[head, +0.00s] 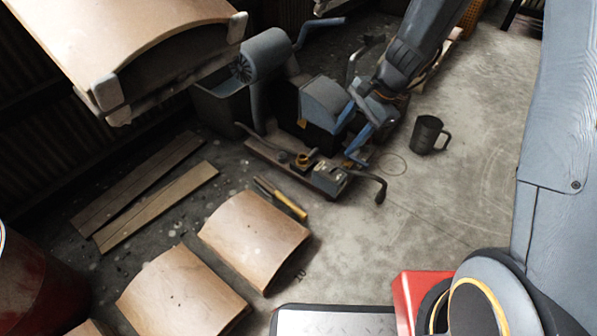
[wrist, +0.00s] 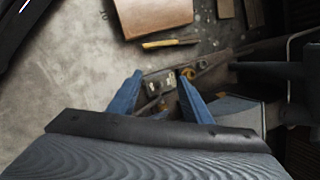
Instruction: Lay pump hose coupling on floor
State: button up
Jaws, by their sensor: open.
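A small brass-coloured fitting (head: 303,160), which looks like the pump hose coupling, sits on the low base of the pump machine. In the wrist view a brass ring (wrist: 188,73) shows close to the right fingertip; I cannot tell for sure that it is the same part. My gripper (head: 343,144) has blue fingers and is open and empty, above and to the right of the fitting in the head view. In the wrist view my gripper (wrist: 160,76) spreads its fingers over the machine's base, with a grey box (head: 329,178) between them.
The pump machine has a grey roller (head: 265,54) and a bent black handle (head: 378,188). A yellow-handled tool (head: 282,199) and curved wooden panels (head: 255,238) lie on the floor. A dark mug (head: 428,135) stands right. Concrete floor (head: 455,205) is clear at right.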

jog(key=s+a+r+n+g+h, duration=0.1)
jog(key=s+a+r+n, duration=0.6)
jog(key=s, duration=0.3)
jog(key=s+a+r+n+h, duration=0.1)
jog(key=s+a+r+n, duration=0.5)
jog(key=s+r, duration=0.35)
jog(key=s+d+r+n, duration=0.1)
jog(key=s+r+n, duration=0.1)
jog(key=s+n, duration=0.3)
jog(key=s, duration=0.4)
jog(key=shift+s+d+r+n+t+h, duration=0.3)
jog(key=shift+d+r+n+h, duration=0.05)
jog(key=shift+d+n+h, duration=0.05)
jog(key=shift+r, duration=0.25)
jog(key=shift+r+p, duration=0.3)
jog(key=shift+p, duration=0.25)
jog(key=shift+r+m+p, duration=0.3)
jog(key=shift+r, duration=0.05)
